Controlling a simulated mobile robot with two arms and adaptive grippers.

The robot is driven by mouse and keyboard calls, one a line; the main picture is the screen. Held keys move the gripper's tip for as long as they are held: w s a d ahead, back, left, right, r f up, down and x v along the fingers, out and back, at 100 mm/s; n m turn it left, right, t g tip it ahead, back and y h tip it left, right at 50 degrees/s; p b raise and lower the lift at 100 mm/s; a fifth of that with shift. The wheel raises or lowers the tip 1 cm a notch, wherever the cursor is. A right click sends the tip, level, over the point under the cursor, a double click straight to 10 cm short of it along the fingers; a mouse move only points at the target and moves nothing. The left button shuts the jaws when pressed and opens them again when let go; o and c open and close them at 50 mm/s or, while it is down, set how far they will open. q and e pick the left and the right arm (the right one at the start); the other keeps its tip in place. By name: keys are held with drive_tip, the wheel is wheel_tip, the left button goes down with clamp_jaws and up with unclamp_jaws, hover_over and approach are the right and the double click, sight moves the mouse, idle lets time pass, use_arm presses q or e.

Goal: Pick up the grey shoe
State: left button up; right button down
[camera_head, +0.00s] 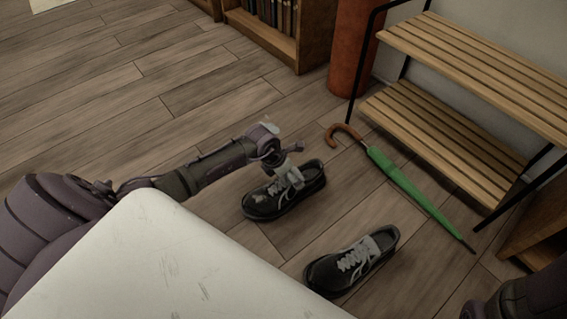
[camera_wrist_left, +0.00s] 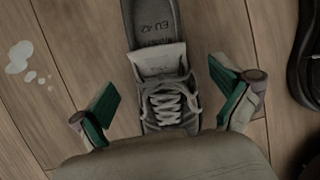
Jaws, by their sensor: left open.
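The grey shoe, dark with pale laces, stands upright on the floor near the middle of the head view (camera_head: 265,205). In the left wrist view the shoe (camera_wrist_left: 167,112) lies between the fingers, with its tongue and "EU 42" insole facing up. My left gripper (camera_head: 285,172) is right over the shoe and hides part of it. In the left wrist view the gripper (camera_wrist_left: 167,98) is open, with a green-padded finger on each side and gaps to the shoe. My right gripper is not in view; only part of my right arm shows at the lower right.
A second dark shoe (camera_head: 352,262) lies to the lower right. A green umbrella (camera_head: 415,192) with a brown handle lies beyond, beside a slatted wooden rack (camera_head: 440,130). A rust-red cylinder (camera_head: 352,50) and a bookshelf (camera_head: 315,35) stand behind. The plank floor (camera_head: 120,110) at left is clear.

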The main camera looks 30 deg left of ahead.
use_arm(q)
drive_tip(key=shift+w+d+f+b, duration=0.1)
drive_tip(key=shift+w+f+b, duration=0.1)
drive_tip(key=shift+f+b, duration=0.15)
drive_tip(key=b+x, duration=0.4)
drive_tip(key=shift+w+d+f+b, duration=0.15)
drive_tip(key=shift+w+f+b, duration=0.15)
drive_tip(key=shift+b, duration=0.05)
drive_tip(key=shift+r, duration=0.15)
drive_tip(key=shift+c, duration=0.3)
drive_tip(key=c, duration=1.3)
drive_tip(key=shift+c, duration=0.7)
drive_tip(key=shift+r, duration=0.15)
